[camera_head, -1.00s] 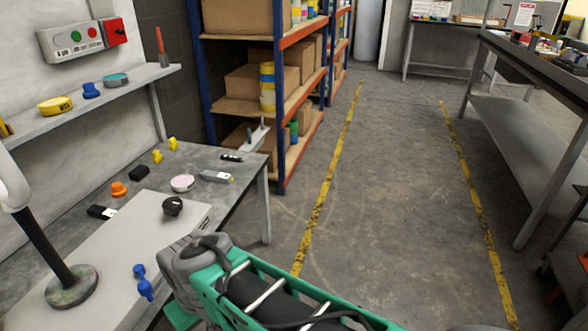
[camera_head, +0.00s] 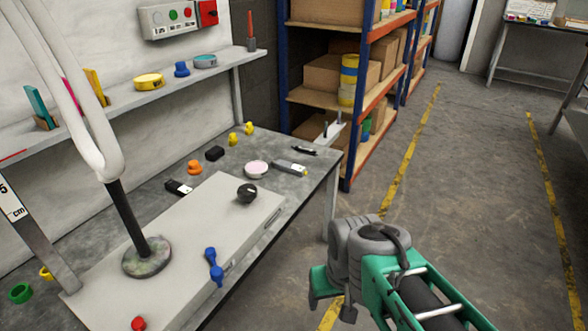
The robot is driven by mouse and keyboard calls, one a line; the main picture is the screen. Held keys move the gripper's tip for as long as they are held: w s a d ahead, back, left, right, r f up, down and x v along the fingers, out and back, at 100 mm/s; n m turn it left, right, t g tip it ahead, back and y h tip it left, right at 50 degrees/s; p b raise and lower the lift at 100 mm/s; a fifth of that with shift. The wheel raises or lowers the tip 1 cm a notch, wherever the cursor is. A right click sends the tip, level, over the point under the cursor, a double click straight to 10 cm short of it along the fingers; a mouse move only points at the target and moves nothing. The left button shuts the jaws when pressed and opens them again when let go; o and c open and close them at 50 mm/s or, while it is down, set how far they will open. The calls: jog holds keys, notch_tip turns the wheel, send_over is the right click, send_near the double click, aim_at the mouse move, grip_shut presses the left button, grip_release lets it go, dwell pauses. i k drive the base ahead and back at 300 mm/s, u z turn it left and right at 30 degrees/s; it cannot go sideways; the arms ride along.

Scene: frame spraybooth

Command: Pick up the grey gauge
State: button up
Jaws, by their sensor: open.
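A grey oblong thing with a yellowish end (camera_head: 289,168), which looks like the grey gauge, lies flat on the grey table near its right edge. It is beside a round pink-topped tin (camera_head: 256,170). My gripper (camera_head: 331,304) is at the lower middle right, in front of the table's right side and well apart from the gauge. Its green and dark fingers are open, and nothing shows between them. The gauge is not covered by anything.
A pale raised box (camera_head: 190,235) on the table bears a black knob (camera_head: 247,193), a lamp base (camera_head: 146,257) and a blue dumbbell-shaped thing (camera_head: 214,266). A black pen-like thing (camera_head: 304,150) lies behind the gauge. A rack (camera_head: 347,130) stands behind; the floor at right is clear.

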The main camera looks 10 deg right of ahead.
aim_at(289, 167)
jog(key=z, duration=1)
jog(key=i, duration=2.5)
jog(key=u, duration=4.3)
